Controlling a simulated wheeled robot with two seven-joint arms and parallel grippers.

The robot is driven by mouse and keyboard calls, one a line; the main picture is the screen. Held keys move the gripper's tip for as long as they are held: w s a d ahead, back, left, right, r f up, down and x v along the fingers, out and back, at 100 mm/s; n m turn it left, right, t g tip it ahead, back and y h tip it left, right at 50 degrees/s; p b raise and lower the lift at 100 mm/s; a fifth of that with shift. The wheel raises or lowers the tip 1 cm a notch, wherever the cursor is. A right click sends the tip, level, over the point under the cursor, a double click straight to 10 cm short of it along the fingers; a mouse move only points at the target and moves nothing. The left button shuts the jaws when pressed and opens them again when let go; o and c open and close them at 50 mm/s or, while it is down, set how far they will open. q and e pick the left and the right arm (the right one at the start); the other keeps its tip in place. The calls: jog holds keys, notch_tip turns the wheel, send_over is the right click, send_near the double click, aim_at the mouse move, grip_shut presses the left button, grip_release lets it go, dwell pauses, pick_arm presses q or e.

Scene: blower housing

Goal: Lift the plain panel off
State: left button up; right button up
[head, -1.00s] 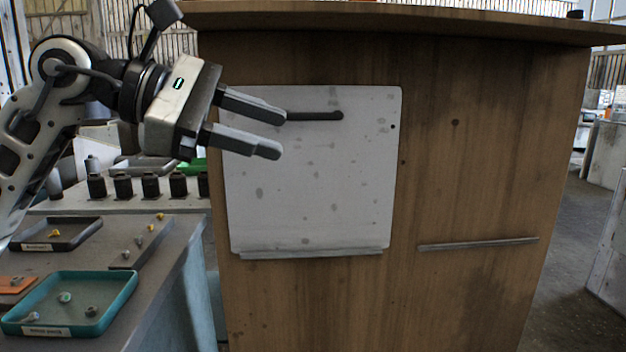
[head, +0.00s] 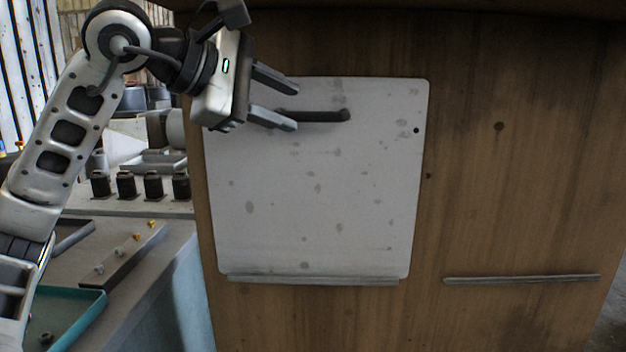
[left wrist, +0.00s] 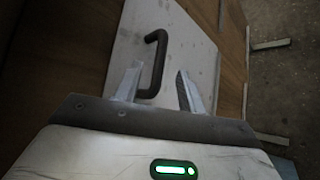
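The plain panel (head: 315,200) is a light grey, spotted sheet standing upright against the brown wooden housing. Its lower edge is at a thin grey ledge (head: 313,281). A black bar handle (head: 322,116) sits near the panel's top; it also shows in the left wrist view (left wrist: 158,60). My left gripper (head: 284,101) is open in front of the panel's upper left. In the left wrist view its fingers (left wrist: 158,88) stand apart, with the handle between and beyond them. Whether the fingers touch the handle is not clear. My right gripper is not in view.
The wooden housing (head: 500,200) carries a second, bare ledge (head: 522,279) at right. At left are a grey bench (head: 150,275), a teal tray (head: 88,318), a strip with several small bolts (head: 120,250) and several black blocks (head: 126,185).

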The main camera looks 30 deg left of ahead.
aim_at(312, 113)
pick_arm(q)
jog(key=shift+p+x, duration=0.45)
jog(key=shift+x, duration=2.9)
jog(key=shift+d, duration=0.2)
jog(key=shift+r, duration=0.15)
grip_shut()
